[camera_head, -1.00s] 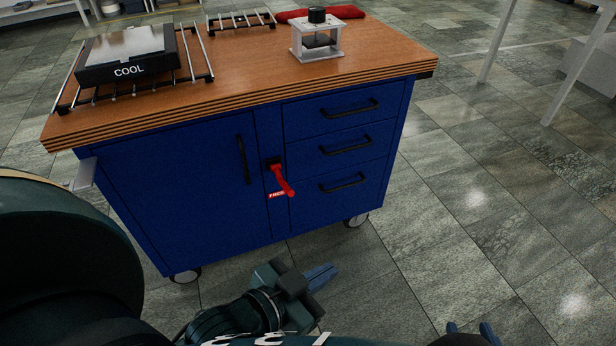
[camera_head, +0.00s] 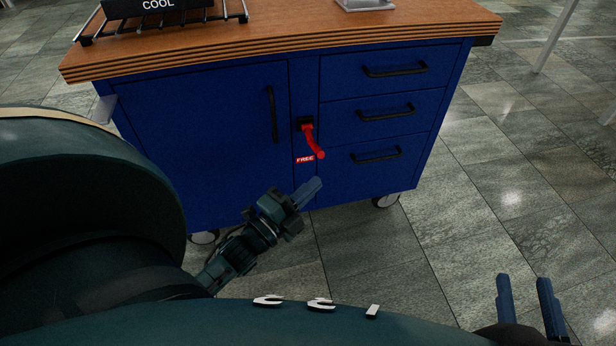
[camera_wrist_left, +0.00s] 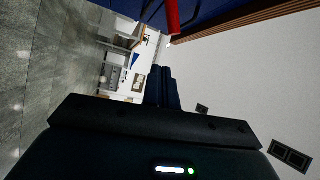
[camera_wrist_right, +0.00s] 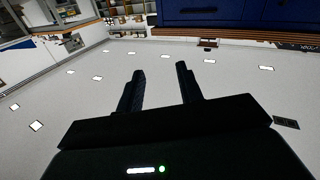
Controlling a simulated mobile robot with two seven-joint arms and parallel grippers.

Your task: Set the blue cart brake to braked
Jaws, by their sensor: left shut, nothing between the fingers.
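The blue cart (camera_head: 220,130) stands ahead with its wooden top. Its brake lever (camera_head: 314,141) is red, hangs from a black pivot on the cart front, and slants down to the right. A red label (camera_head: 305,160) reading FREE sits below the pivot. My left gripper (camera_head: 312,186) is shut and empty, a little below the lever's lower end in the picture, apart from it. In the left wrist view the red lever (camera_wrist_left: 173,16) is at the top, beyond the shut fingers (camera_wrist_left: 163,75). My right gripper (camera_head: 526,285) is open and empty at the lower right; its spread fingers also show in the right wrist view (camera_wrist_right: 160,82).
A black door handle (camera_head: 272,114) is left of the lever, and drawer handles (camera_head: 387,112) are to its right. A COOL-marked device (camera_head: 160,12) on a rack and a pale stand (camera_head: 366,4) are on top.

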